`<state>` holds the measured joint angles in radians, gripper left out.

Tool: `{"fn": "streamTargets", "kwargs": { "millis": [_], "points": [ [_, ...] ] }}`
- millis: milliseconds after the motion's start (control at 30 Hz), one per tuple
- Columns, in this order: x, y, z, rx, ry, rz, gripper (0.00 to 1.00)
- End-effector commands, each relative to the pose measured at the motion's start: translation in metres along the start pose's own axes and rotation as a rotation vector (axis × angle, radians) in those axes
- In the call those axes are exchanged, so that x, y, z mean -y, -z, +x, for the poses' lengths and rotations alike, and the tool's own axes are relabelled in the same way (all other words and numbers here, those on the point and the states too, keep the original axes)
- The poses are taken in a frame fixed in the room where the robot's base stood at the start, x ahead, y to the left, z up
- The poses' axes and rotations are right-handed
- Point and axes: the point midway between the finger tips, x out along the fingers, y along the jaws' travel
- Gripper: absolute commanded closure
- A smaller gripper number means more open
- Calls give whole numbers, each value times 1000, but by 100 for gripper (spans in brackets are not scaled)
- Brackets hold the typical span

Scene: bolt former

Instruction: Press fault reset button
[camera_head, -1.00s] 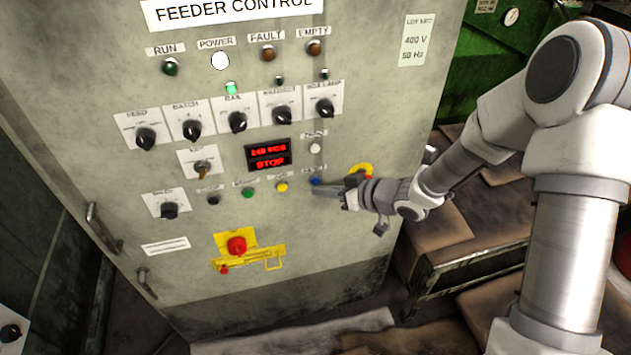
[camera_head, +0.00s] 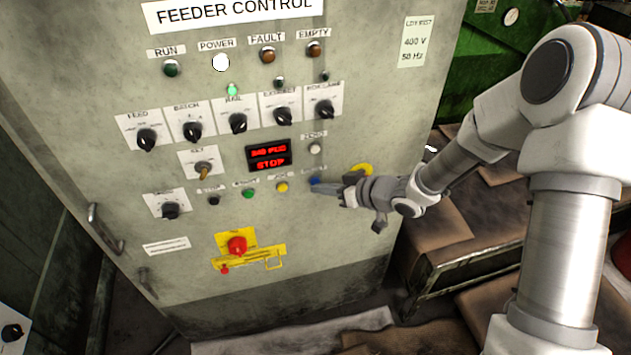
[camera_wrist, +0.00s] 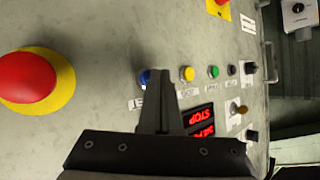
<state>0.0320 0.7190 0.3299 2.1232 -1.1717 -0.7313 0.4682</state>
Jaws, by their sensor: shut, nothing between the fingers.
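The blue button (camera_head: 315,182) sits at the right end of the lower button row on the feeder control panel (camera_head: 360,110). Its label is too blurred to read, so I cannot confirm it as the fault reset. My gripper (camera_head: 318,189) is shut and empty, with its fingertips at the blue button. In the wrist view the closed fingertips (camera_wrist: 158,74) partly cover the blue button (camera_wrist: 145,77); whether they touch it I cannot tell. The FAULT lamp (camera_head: 268,55) is dull brown. The red display (camera_head: 269,155) reads STOP.
Yellow (camera_head: 282,187), green (camera_head: 248,194) and black (camera_head: 214,200) buttons lie left of the blue one. A red emergency stop (camera_head: 237,246) is below. Another red mushroom button on yellow (camera_wrist: 28,77) is close beside my gripper. A white button (camera_head: 315,149) is above.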

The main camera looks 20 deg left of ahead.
Motion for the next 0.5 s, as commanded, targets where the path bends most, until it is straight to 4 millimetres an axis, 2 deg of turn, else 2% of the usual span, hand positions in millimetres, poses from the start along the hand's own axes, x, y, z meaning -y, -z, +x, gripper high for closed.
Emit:
{"fn": "streamTargets", "kwargs": {
  "millis": [500],
  "points": [
    [-3,3,4,0,0,0,100]
  ]
}}
